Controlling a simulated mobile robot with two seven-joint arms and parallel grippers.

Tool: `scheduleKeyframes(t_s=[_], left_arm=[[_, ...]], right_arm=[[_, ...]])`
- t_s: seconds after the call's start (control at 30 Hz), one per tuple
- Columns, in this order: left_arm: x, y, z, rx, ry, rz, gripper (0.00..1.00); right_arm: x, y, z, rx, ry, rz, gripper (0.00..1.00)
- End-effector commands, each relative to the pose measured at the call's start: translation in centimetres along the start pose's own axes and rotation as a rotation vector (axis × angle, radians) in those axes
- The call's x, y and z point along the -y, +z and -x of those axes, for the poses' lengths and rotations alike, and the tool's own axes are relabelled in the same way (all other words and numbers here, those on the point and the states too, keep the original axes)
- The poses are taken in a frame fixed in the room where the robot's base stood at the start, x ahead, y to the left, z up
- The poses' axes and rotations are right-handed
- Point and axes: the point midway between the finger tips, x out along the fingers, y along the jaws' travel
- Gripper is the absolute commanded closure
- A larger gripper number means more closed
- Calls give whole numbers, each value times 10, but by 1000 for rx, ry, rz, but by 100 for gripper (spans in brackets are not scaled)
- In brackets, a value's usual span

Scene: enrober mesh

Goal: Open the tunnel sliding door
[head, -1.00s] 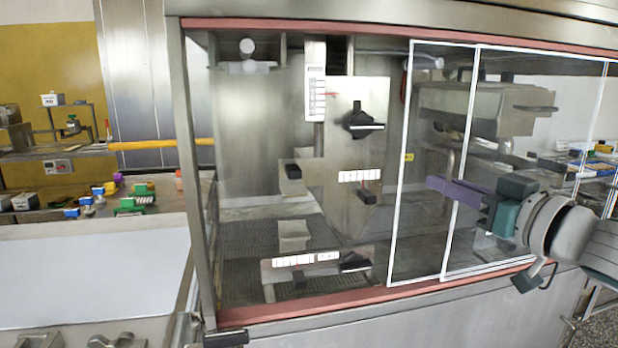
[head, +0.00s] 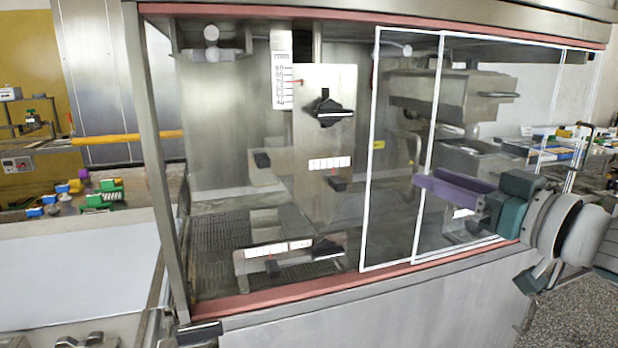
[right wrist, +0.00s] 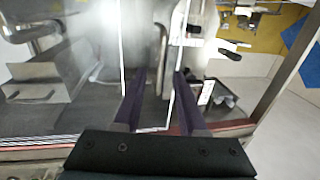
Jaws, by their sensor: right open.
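The tunnel sliding door (head: 400,150) is clear glass with white-edged frames, at the right part of the machine's front. Two white-edged panels overlap there, and I cannot tell which is in front. My right gripper (head: 421,184) has purple fingers, open, reaching from the right across the white upright near the door's middle. In the right wrist view the two fingers (right wrist: 158,100) stand apart, and a white upright edge (right wrist: 172,95) shows between them. I cannot tell whether they touch the door. No handle on the door is clear.
The steel tunnel housing (head: 400,310) has red rails (head: 290,290) along its front top and bottom. Inside are a mesh belt (head: 215,235), a scale (head: 282,80) and black knobs (head: 326,110). A side bench (head: 100,205) with coloured blocks stands at the left.

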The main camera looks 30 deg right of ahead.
Motion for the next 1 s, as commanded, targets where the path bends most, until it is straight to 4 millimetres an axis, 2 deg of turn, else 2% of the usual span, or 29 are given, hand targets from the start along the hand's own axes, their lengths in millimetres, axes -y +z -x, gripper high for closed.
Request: scheduleKeyframes(t_s=[0.1,0.3,1.0], left_arm=[[-1,0,-1,0,3,3,50],[-1,1,-2,0,3,3,50],[2,1,-2,2,-5,-7,50]], right_arm=[[0,2,22,3,1,-1,59],[0,1,45,2,1,-1,59],[1,3,49,11,14,-1,59]])
